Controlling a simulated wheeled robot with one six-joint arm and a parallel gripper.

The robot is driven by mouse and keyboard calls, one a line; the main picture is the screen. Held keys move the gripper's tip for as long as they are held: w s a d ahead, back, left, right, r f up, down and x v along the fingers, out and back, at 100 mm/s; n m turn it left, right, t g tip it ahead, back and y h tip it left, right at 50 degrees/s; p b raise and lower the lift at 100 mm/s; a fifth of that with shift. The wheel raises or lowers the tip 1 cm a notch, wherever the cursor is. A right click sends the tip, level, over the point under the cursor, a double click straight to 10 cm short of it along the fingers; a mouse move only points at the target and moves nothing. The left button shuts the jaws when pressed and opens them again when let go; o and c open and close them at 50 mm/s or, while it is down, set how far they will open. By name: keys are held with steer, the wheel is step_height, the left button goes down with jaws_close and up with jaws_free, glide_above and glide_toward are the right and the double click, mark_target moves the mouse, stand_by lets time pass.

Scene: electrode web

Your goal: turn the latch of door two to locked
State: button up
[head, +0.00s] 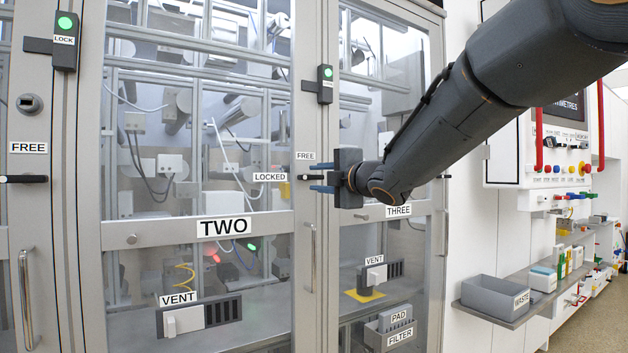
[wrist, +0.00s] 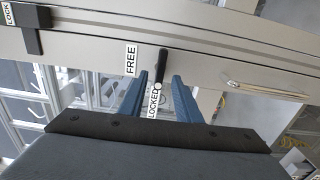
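The latch of door two is a dark lever (wrist: 161,64) on the grey door frame; in the head view its end (head: 302,178) shows just left of my gripper. It lies about level, under the FREE label (head: 306,155) and right of the LOCKED label (head: 270,177). Door two (head: 222,228) is shut. My gripper (head: 322,183) is open, its blue fingers pointing at the latch. In the wrist view the fingers (wrist: 160,80) stand on either side of the lever, with gaps visible. Whether the tips reach past the lever, I cannot tell.
A LOCK box with a green light (head: 325,85) sits above the latch. A vertical door handle (head: 311,257) is below it. Door three (head: 398,211) lies behind my arm. A shelf with a grey WASTE bin (head: 495,297) is at the right.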

steer(key=shift+v, duration=2.8)
